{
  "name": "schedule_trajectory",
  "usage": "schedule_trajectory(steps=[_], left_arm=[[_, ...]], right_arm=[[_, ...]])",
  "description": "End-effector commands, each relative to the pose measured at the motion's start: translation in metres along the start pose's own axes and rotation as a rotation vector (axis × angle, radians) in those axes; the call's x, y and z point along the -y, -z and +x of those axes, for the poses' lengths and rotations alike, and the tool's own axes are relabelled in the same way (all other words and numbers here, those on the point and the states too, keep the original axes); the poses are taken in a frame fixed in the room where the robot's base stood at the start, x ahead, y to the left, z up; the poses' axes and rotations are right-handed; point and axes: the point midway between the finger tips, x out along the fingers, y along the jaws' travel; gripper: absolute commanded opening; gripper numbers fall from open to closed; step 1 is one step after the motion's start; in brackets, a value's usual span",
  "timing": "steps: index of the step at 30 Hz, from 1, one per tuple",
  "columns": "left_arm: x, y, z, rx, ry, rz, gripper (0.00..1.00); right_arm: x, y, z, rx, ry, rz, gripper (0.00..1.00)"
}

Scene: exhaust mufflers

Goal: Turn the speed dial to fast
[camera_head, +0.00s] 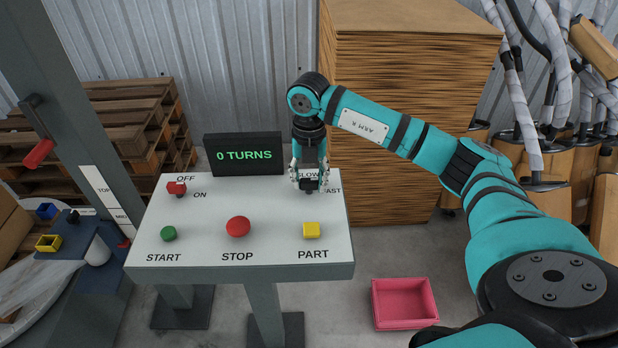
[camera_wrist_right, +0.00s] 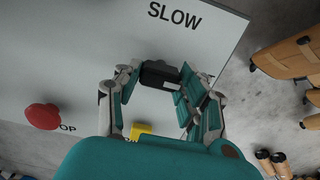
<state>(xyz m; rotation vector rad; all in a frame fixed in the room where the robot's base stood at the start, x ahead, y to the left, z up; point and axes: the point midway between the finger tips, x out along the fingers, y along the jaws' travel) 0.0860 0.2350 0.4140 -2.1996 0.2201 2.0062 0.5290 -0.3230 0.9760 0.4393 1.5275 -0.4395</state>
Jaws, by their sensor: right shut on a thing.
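The speed dial is a black knob (camera_wrist_right: 160,73) on the white panel, between the fingers of my right gripper (camera_wrist_right: 157,95) in the wrist view. In the head view the right gripper (camera_head: 310,183) points down over the panel's right back part and is shut on the dial, mostly hiding it. The SLOW label (camera_wrist_right: 174,16) is clear in the wrist view. The FAST label (camera_head: 332,190) is partly covered in the head view, to the right of the gripper. I cannot tell which way the dial points. My left gripper is not in view.
The control panel (camera_head: 200,215) also has a red ON/OFF switch (camera_head: 176,188), a green START button (camera_head: 168,233), a red STOP button (camera_head: 238,227) and a yellow PART button (camera_head: 311,230). A display (camera_head: 243,155) reads 0 TURNS. A pink bin (camera_head: 404,304) stands on the floor.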

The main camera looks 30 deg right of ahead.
Motion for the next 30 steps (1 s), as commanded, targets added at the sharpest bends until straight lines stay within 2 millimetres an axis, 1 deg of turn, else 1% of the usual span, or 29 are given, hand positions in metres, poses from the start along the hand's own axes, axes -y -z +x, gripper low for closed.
schedule_trajectory(steps=[1, 11, 12, 16, 17, 26, 29, 30], left_arm=[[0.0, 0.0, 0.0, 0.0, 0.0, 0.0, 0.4], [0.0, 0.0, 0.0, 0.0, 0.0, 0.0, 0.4], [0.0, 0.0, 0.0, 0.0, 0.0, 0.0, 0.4], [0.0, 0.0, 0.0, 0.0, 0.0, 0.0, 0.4], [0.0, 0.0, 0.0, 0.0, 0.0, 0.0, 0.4], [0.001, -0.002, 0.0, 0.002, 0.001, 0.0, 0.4], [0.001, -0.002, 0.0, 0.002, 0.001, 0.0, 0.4], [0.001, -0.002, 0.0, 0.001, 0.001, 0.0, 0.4]], right_arm=[[0.0, -0.002, -0.002, 0.006, -0.003, 0.006, 0.08], [0.0, -0.002, -0.002, 0.006, -0.003, 0.009, 0.08], [0.0, -0.002, -0.002, 0.006, -0.003, 0.009, 0.44], [0.0, -0.002, -0.002, 0.005, -0.002, 0.007, 0.61], [0.0, -0.001, -0.002, 0.004, -0.002, 0.007, 0.63], [0.0, -0.001, -0.003, 0.003, -0.002, 0.005, 0.63], [-0.001, -0.001, -0.013, 0.004, -0.003, 0.005, 0.63], [0.0, -0.001, -0.019, 0.005, -0.003, 0.005, 0.63]])
